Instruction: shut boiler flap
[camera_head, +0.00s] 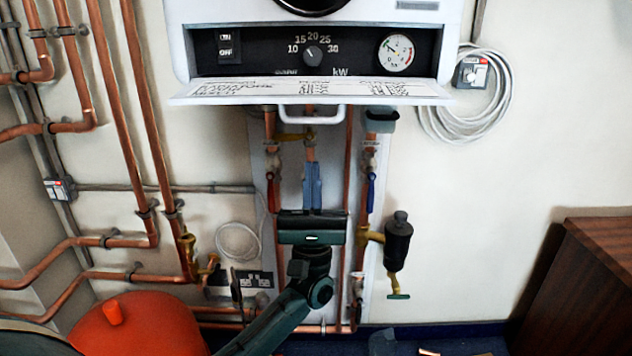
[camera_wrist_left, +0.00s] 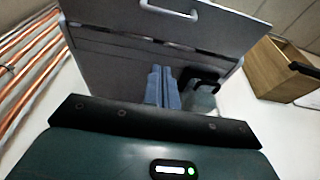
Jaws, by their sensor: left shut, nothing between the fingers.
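The boiler flap (camera_head: 310,91) hangs open at the bottom of the white boiler (camera_head: 453,40), sticking out toward me with its printed inner face up. A white handle (camera_head: 312,117) sits under its front edge. The control panel with switch, dial and gauge is exposed above it. My left gripper (camera_head: 312,184) is below the flap and its handle, pointing up, with its blue fingers together and empty. In the left wrist view the fingers (camera_wrist_left: 162,87) point at the flap's underside (camera_wrist_left: 215,30), and the handle (camera_wrist_left: 170,10) is at the top. They look apart from it. My right gripper is not seen.
Copper pipes (camera_head: 105,70) run along the left wall and below the boiler, with red (camera_head: 272,192) and blue (camera_head: 371,192) valve levers. A black fitting (camera_head: 397,240) is right of the arm. An orange vessel (camera_head: 140,325) stands lower left, a wooden cabinet (camera_head: 580,290) lower right.

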